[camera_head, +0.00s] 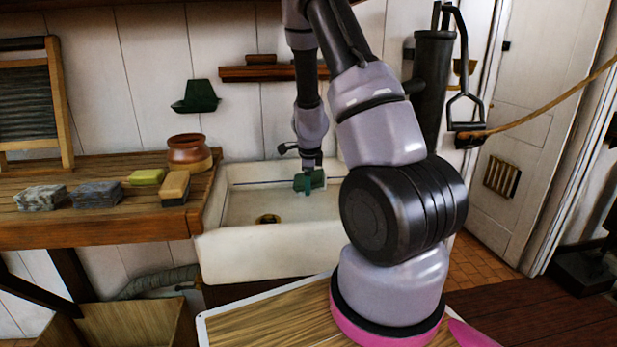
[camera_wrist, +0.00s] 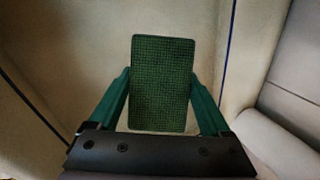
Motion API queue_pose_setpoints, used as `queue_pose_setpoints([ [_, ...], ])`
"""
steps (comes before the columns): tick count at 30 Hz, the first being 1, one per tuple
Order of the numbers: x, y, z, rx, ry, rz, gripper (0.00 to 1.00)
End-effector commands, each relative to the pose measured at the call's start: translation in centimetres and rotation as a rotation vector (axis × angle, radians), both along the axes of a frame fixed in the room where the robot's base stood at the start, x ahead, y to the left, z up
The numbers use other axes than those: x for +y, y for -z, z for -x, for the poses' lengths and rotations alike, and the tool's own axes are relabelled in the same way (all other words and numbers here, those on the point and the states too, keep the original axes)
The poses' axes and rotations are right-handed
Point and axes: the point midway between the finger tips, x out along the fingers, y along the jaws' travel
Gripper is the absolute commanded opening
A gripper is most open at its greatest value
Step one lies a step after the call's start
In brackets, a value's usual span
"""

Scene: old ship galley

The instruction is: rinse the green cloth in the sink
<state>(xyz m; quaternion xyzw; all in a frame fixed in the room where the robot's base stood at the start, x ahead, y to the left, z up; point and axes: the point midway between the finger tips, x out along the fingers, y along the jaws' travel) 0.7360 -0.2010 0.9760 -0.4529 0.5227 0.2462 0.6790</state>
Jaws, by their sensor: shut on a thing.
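The green cloth (camera_wrist: 162,85) shows in the wrist view as a flat dark green rectangle with a fine grid texture. My gripper (camera_head: 309,184) is shut on it, with a green finger along each side. In the head view the gripper points down inside the white sink (camera_head: 270,262), near its back wall. The gripper and cloth are small there and hard to tell apart. The cloth appears to be above the basin floor; I cannot tell whether it touches anything. The drain (camera_head: 268,219) lies left of and nearer than the gripper. No running water shows.
A wooden counter (camera_head: 100,232) left of the sink holds grey blocks (camera_head: 96,194), a yellow-green sponge (camera_head: 146,177), a brush (camera_head: 175,187) and a brown pot (camera_head: 188,152). A washboard (camera_head: 28,105) stands behind. A black pump (camera_head: 432,85) stands right of the sink.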

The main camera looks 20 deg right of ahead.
Motion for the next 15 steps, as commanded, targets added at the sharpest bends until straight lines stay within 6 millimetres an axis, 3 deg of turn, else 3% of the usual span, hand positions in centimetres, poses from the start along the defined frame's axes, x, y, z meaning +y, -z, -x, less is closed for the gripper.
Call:
queue_pose_setpoints([
  [15, 0.1, 2.9, 0.1, 0.003, 0.000, 0.001, 0.10],
])
